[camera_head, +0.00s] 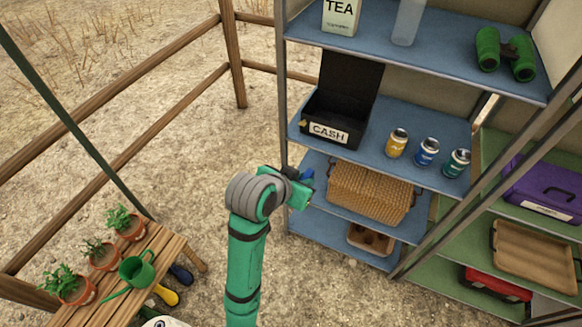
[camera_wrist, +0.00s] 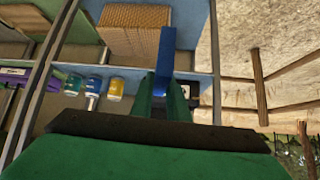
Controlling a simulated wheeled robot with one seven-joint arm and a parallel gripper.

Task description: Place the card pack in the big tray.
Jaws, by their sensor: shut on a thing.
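My gripper (camera_head: 302,182) is in front of the left side of the blue shelf unit, near the wicker basket's level. In the wrist view my gripper (camera_wrist: 166,92) is shut on a narrow blue item, which I take to be the card pack (camera_wrist: 168,52). Only a small blue part of the card pack (camera_head: 308,174) shows in the head view; my gripper hides the rest. A large brown tray with dark handles (camera_head: 538,258), likely the big tray, sits on a green shelf at the right. It looks empty, and is well apart from my gripper.
The blue shelves hold a cash box (camera_head: 328,131), several cans, a wicker basket (camera_head: 368,190) and a small brown holder (camera_head: 372,238). A shelf post (camera_head: 470,170) stands between these and the green shelves. A purple case (camera_head: 545,186) is above the tray, a red case (camera_head: 495,283) below.

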